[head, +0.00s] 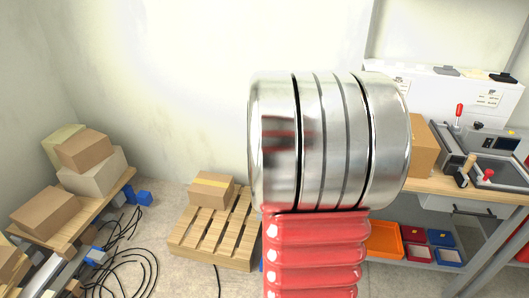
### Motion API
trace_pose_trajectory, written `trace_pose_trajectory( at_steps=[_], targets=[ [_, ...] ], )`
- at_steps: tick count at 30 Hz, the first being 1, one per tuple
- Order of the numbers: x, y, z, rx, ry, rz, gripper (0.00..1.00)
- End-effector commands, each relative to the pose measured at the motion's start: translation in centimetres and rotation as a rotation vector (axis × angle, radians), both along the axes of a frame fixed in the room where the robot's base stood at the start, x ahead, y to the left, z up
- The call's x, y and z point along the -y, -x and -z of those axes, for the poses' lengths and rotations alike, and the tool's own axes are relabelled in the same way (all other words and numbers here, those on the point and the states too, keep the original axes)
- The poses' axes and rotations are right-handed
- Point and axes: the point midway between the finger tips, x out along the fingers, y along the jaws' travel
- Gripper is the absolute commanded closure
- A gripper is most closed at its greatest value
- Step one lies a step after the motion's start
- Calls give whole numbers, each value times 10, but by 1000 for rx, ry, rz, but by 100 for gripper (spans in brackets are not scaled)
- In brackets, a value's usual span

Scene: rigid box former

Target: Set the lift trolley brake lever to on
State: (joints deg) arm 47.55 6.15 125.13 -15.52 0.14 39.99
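I cannot make out a lift trolley or its brake lever in the head view. My arm, with a large shiny metal joint and a red ribbed sleeve, fills the middle and hides what is behind it. My gripper is not in view. At the right, a machine on a workbench has an upright lever with a red handle (459,112) and a red knob (489,174). I cannot tell that either belongs to a trolley.
A wooden pallet (190,240) with a cardboard box (212,190) stands on the floor. More boxes (85,150) sit on a wooden surface at left, with black cables (130,265) nearby. The workbench (425,184) has an orange tray (384,240) below.

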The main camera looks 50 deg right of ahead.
Motion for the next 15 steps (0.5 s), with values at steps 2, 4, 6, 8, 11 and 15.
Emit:
trace_pose_trajectory(
  at_steps=[2, 4, 6, 8, 11, 15],
  targets=[
    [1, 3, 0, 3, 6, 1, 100],
    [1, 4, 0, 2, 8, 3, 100],
    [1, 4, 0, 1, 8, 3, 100],
    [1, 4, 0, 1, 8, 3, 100],
    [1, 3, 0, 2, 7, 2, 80],
    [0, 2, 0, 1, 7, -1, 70]
  ],
)
